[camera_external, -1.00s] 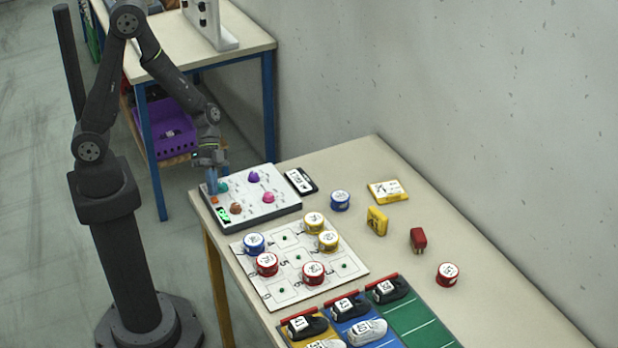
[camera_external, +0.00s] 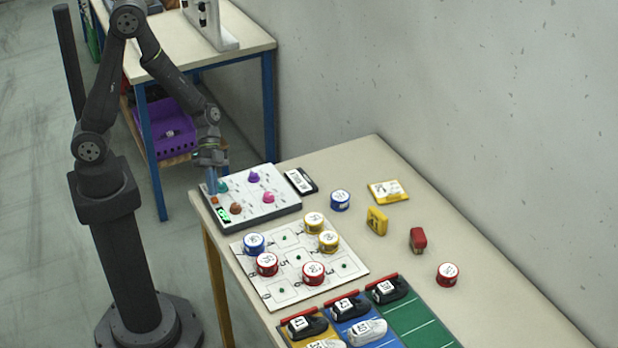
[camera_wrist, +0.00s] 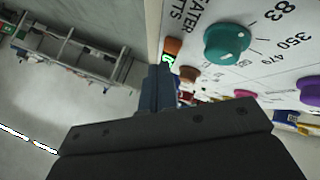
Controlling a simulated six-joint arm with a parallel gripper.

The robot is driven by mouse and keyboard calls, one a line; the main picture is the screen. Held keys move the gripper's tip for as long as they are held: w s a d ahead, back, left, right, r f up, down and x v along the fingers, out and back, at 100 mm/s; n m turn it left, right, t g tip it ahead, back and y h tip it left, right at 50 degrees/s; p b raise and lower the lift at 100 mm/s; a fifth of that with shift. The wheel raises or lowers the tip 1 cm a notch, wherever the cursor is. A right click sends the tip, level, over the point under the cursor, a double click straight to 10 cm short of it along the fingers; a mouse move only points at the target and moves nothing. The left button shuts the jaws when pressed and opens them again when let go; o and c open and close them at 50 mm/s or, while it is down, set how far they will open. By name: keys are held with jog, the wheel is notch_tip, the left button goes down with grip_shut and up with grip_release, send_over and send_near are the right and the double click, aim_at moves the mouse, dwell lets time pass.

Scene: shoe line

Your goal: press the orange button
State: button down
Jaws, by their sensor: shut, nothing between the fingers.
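The orange button (camera_external: 214,200) is small and sits at the left edge of the grey and white control panel (camera_external: 283,206), beside a small green display (camera_external: 222,214). In the wrist view the orange button (camera_wrist: 173,46) shows just beyond and right of the fingertips. My gripper (camera_external: 211,188) is shut and empty, pointing down over the panel's left edge close to the button. In the wrist view my gripper (camera_wrist: 160,72) partly hides the display. Whether the fingertips touch the button cannot be told.
The panel also carries a teal knob (camera_wrist: 228,43), a brown knob (camera_external: 236,208), a purple knob (camera_external: 253,177) and a pink knob (camera_external: 268,197). A white numbered board (camera_external: 285,291) with several round tins lies in front. Shoes on coloured mats and loose items stand farther right.

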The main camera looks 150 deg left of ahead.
jog(key=shift+f, duration=0.1)
dwell(0.7)
jog(key=shift+f, duration=0.35)
jog(key=shift+f, duration=0.45)
dwell(0.7)
jog(key=shift+r, duration=0.9)
jog(key=shift+r, duration=2.5)
